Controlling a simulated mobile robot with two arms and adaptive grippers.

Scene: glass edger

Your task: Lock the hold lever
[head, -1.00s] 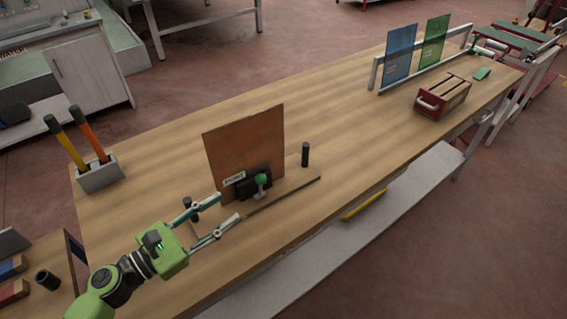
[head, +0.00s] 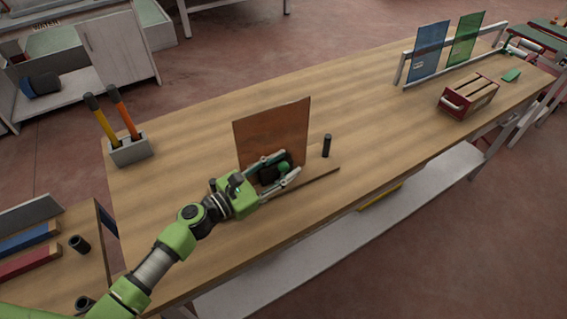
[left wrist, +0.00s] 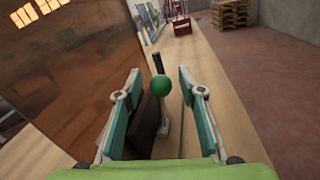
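The hold lever has a green ball knob (head: 284,167), which sits at the front of a dark block on a wooden fixture board (head: 322,172). In the left wrist view the knob (left wrist: 162,85) shows on a thin stem. A brown panel (head: 272,135) stands upright behind it; it also fills the left of the left wrist view (left wrist: 60,70). My left gripper (head: 286,166) is open, its fingers on either side of the lever. In the left wrist view a gap shows between the fingers (left wrist: 158,100) and the knob. My right gripper is not in view.
A dark upright post (head: 326,146) stands on the board to the right of the panel. A grey holder (head: 130,151) with two handled tools is at the left. A red crate (head: 467,98) and blue (head: 429,50) and green (head: 465,40) panels are at the far right.

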